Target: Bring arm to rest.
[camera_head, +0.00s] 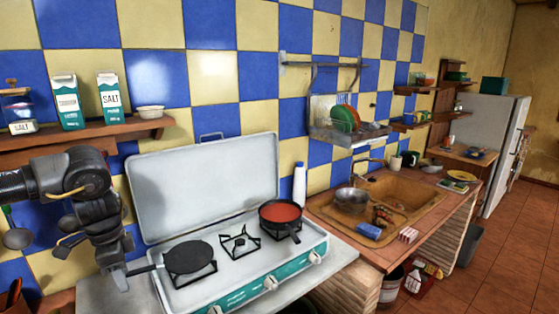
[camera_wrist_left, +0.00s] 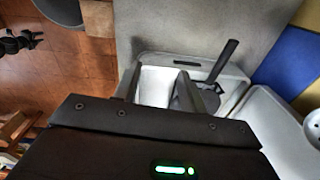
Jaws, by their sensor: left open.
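My left arm comes in from the left in the head view, in front of the tiled wall. Its gripper (camera_head: 118,278) points down at the left end of the stove, close to the handle of the black frying pan (camera_head: 189,257). In the left wrist view the two fingers of my left gripper (camera_wrist_left: 160,88) stand apart with nothing held between them. The pan's dark handle (camera_wrist_left: 222,62) shows just right of the fingers and looks outside them. Whether a finger touches it I cannot tell. My right gripper is not seen in the head view.
The white stove (camera_head: 225,290) has its lid (camera_head: 205,185) raised and carries a red-filled pan (camera_head: 281,214). A shelf (camera_head: 90,138) with cartons (camera_head: 110,97) is above my left arm. A sink (camera_head: 400,205) lies to the right. Open floor (camera_head: 510,250) is at far right.

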